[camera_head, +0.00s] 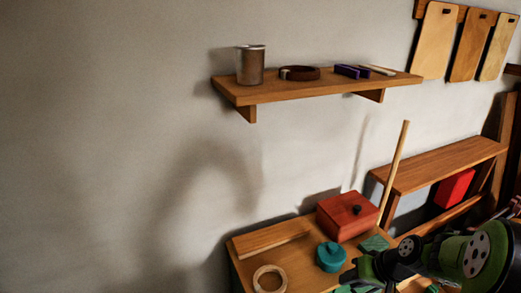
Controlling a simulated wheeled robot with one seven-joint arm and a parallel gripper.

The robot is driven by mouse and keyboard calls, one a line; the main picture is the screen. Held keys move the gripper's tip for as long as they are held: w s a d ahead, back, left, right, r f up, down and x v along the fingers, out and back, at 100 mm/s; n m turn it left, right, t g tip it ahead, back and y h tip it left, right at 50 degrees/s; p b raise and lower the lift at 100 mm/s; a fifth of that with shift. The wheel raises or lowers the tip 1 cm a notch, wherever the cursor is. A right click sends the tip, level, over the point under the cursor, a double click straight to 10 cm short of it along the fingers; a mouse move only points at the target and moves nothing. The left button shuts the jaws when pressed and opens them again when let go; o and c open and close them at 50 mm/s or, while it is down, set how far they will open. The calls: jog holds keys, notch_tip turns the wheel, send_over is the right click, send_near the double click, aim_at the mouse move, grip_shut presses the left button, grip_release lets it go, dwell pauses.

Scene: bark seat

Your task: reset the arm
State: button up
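My arm, black and green, enters the camera_head view from the lower right corner. My gripper (362,273) is dark and sits low in the picture, over the right part of a wooden bench top (250,271). Its fingers are small, dark and partly cut off by the bottom edge, so I cannot tell whether they are open or shut. I see nothing clearly held. A teal round lidded pot (330,257) stands just left of the gripper.
A red lidded box (347,216), green tiles (375,243), a pale ring (269,279) and a leaning wooden rod (394,172) are near the gripper. A wall shelf (310,90) carries a metal cup (250,65). A wooden rack (440,163) stands right. The left wall is clear.

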jog(key=s+a+r+n+h, duration=0.25)
jog(key=s+a+r, duration=0.45)
jog(key=r, duration=0.4)
jog(key=s+a+r+t+h, duration=0.1)
jog(key=s+r, duration=0.2)
jog(key=s, duration=0.4)
jog(key=s+r+t+h, duration=0.1)
jog(key=s+r, duration=0.1)
jog(key=s, duration=0.6)
notch_tip(320, 180, up, 18)
jog(key=p, duration=1.8)
jog(key=shift+w+a+f+m, duration=0.2)
jog(key=shift+w+f+m, duration=0.1)
jog(key=shift+m, duration=0.15)
